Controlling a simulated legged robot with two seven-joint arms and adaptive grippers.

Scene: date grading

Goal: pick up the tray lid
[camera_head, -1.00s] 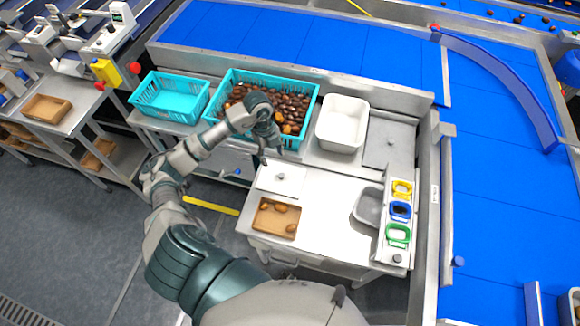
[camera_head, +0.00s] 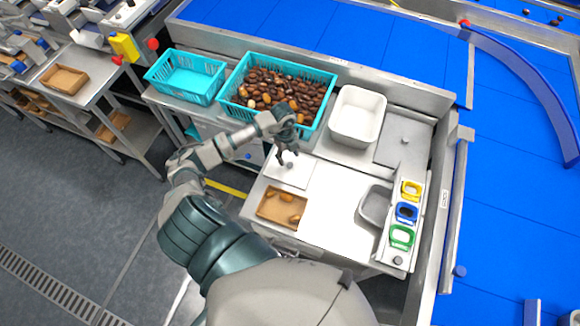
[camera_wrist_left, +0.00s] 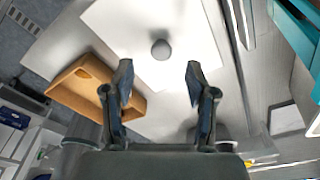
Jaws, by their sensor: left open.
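The tray lid (camera_head: 298,175) is a flat white square with a round grey knob. It lies on the worktable just behind a brown tray holding a few dates (camera_head: 283,207). In the left wrist view the lid (camera_wrist_left: 195,35) fills the upper middle, and its knob (camera_wrist_left: 160,49) is centred just beyond the fingertips. My left gripper (camera_head: 286,160) hangs over the lid and partly hides it. In the left wrist view the gripper (camera_wrist_left: 160,80) is open, its fingers apart with nothing between them. My right gripper is not in view.
A turquoise crate full of dates (camera_head: 228,110) and a white tub (camera_head: 357,117) stand behind the lid. An empty turquoise crate (camera_head: 186,78) is at left. Yellow, blue and green-rimmed holders (camera_head: 406,213) stand at right. The table's middle (camera_head: 335,205) is clear.

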